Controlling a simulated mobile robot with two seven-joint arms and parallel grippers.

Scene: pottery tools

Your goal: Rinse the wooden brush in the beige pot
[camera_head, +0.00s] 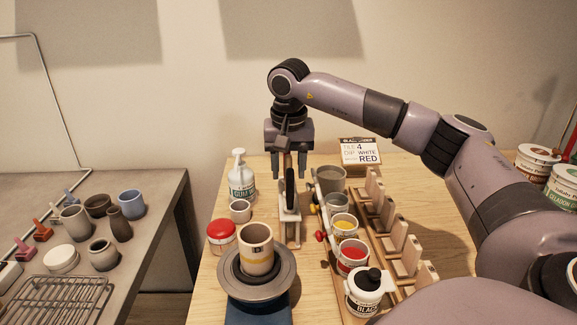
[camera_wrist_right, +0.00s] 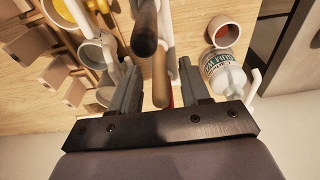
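My right gripper (camera_head: 291,174) points down over a pale tool stand (camera_head: 290,228), with its two fingers apart. In the wrist view the right gripper (camera_wrist_right: 158,88) is open. A light wooden handle (camera_wrist_right: 160,78), likely the wooden brush, lies between its fingers, with a gap to the right finger; its bristles are hidden. A dark handle (camera_wrist_right: 145,35) is beside it, and also shows in the stand in the head view (camera_head: 290,185). A beige pot with a yellow band (camera_head: 257,252) stands on the wheel. A smaller pale pot (camera_head: 240,211) stands behind it. My left gripper is not in view.
A white bottle (camera_head: 242,182) and a red-lidded jar (camera_head: 222,234) stand left of the stand. A grey pot (camera_head: 331,180), paint cups (camera_head: 351,254) and wooden racks (camera_head: 401,250) are to the right. The grey side table (camera_head: 150,245) holds several pots.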

